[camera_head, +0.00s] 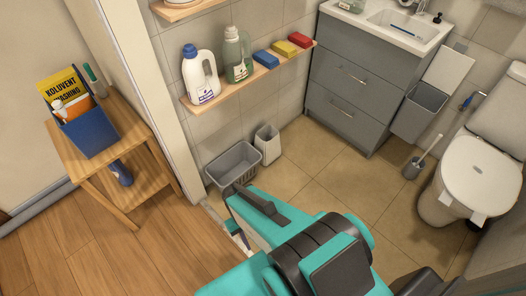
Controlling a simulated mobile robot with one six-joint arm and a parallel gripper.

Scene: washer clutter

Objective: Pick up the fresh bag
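No bag that I can read as "fresh" shows clearly. A yellow packet (65,94) lettered "KOLUVENT WASHING" stands in a blue bin (90,133) on the wooden side table at the left. My teal and black arm fills the lower middle of the head view and reaches over the floor near the doorway. A small white and purple thing (236,231) shows partly beside the arm, too covered to identify.
The side table (144,178) has a lower shelf with a dark blue bottle. A wall shelf (243,84) holds two bottles and several coloured blocks. A grey basket (233,165) and white bin (267,145) stand below. A door post separates the side table from the bathroom.

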